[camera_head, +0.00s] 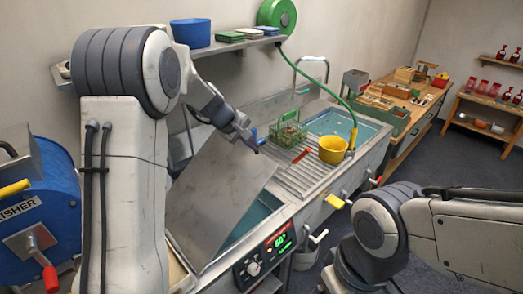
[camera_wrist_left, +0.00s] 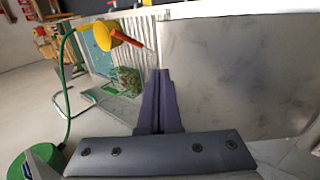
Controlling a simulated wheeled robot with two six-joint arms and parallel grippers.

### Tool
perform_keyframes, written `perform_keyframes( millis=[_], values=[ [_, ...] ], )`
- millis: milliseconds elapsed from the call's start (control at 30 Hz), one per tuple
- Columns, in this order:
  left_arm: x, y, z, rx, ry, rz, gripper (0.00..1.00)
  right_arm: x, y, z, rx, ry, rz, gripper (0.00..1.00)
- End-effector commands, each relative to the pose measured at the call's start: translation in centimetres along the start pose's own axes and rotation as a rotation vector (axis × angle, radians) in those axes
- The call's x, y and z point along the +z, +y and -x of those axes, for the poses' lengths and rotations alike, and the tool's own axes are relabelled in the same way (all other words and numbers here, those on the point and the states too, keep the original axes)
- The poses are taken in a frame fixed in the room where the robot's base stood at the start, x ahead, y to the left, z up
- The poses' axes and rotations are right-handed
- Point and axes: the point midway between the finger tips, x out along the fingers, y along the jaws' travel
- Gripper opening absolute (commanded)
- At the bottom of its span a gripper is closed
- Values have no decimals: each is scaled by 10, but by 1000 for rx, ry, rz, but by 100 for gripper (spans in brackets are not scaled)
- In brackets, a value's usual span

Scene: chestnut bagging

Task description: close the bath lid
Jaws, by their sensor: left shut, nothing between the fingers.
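The bath lid (camera_head: 215,195) is a grey metal panel that stands tilted, partly open, over the near bath (camera_head: 254,216). Teal water shows under its right edge. My left gripper (camera_head: 255,143) is at the lid's upper right corner, its fingers shut and empty. In the left wrist view, the shut purple fingers (camera_wrist_left: 159,78) lie beside the lid's edge, with the lid (camera_wrist_left: 235,75) to the right. I cannot tell if they touch it. My right arm comes in from the right, but its gripper is out of view.
A ribbed drainboard (camera_head: 304,174) right of the lid holds a green wire basket (camera_head: 288,133), a red-handled tool (camera_head: 301,156) and a yellow pot (camera_head: 332,150). A second bath (camera_head: 340,122) lies beyond. A control panel (camera_head: 265,256) is on the front. A blue drum machine (camera_head: 45,215) stands at left.

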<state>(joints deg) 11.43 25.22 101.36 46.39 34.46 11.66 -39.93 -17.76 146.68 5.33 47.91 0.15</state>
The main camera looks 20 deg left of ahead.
Motion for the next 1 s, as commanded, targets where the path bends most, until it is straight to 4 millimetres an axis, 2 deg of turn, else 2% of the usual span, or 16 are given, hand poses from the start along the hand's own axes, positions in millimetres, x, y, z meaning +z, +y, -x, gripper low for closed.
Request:
perform_keyframes(
  millis=[100, 200, 400, 1000],
  values=[
    [1, 0, -25, -4, -4, 1, 0, 0, -1, 8, 0, 0, 1, 81],
    [0, 1, -41, -3, -2, 1, 0, -1, -1, 14, 0, 0, 2, 81],
    [0, 1, -63, -1, -1, 0, 0, -1, -1, 20, 0, 0, 4, 81],
    [1, -5, -71, -19, 2, 2, 0, -1, -2, 23, 0, 0, 4, 81]
  ],
)
